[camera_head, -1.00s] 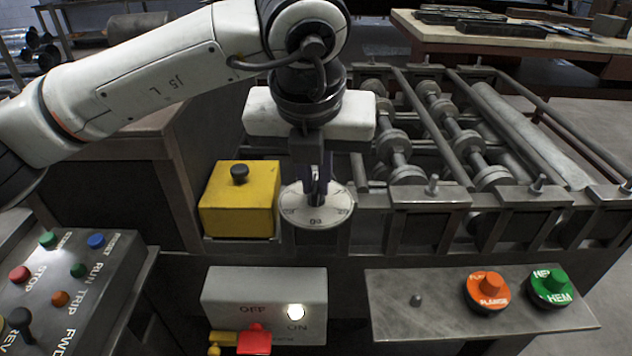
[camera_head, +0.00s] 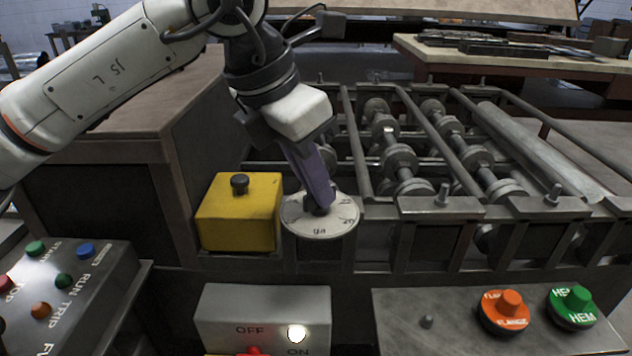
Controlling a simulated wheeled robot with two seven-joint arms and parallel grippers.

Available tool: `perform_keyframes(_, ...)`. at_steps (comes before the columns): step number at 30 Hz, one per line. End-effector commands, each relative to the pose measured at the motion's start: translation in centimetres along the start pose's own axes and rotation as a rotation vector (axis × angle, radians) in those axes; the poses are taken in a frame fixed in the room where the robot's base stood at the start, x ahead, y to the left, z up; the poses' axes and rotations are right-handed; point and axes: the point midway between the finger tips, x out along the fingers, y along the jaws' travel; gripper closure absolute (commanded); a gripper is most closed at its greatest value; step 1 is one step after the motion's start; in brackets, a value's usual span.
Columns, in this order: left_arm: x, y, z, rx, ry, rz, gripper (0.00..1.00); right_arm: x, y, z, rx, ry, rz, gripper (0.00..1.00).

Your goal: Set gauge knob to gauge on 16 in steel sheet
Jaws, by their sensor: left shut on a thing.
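The gauge dial (camera_head: 318,226) is a round white disc with dark numbers, to the right of a yellow box. Its knob sits at the middle and is mostly hidden by my fingers. My left gripper (camera_head: 318,200) comes down on the dial from above, tilted, its purple-grey fingers shut on the knob. Some numbers show at the right and front edge of the disc, but they are small and hard to read. No steel sheet can be made out. My right gripper is not in view.
The yellow box (camera_head: 240,212) with a dark button stands close left of the dial. Forming rollers (camera_head: 400,160) lie behind and right. In front are an OFF/ON switch box (camera_head: 262,318), an orange FLANGE knob (camera_head: 505,312) and a green HEM knob (camera_head: 572,306).

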Motion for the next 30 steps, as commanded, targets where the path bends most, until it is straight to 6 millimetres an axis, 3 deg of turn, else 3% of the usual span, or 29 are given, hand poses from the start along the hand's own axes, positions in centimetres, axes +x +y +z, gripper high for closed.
perform_keyframes(9, -0.19, 0.15, 0.16, 0.094, -0.005, -0.037, 1.00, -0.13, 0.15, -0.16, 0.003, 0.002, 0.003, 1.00)
perform_keyframes(24, -0.21, 0.18, 0.17, 0.106, -0.006, -0.041, 1.00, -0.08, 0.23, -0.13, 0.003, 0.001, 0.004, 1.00)
perform_keyframes(25, -0.21, 0.18, 0.17, 0.106, -0.006, -0.041, 0.86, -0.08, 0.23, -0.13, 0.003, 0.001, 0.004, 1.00)
perform_keyframes(27, -0.18, 0.16, 0.15, 0.106, -0.005, -0.042, 0.75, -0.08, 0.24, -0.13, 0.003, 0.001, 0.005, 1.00)
perform_keyframes(30, -0.13, 0.14, 0.11, 0.107, -0.003, -0.042, 0.73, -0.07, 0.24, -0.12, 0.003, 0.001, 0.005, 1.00)
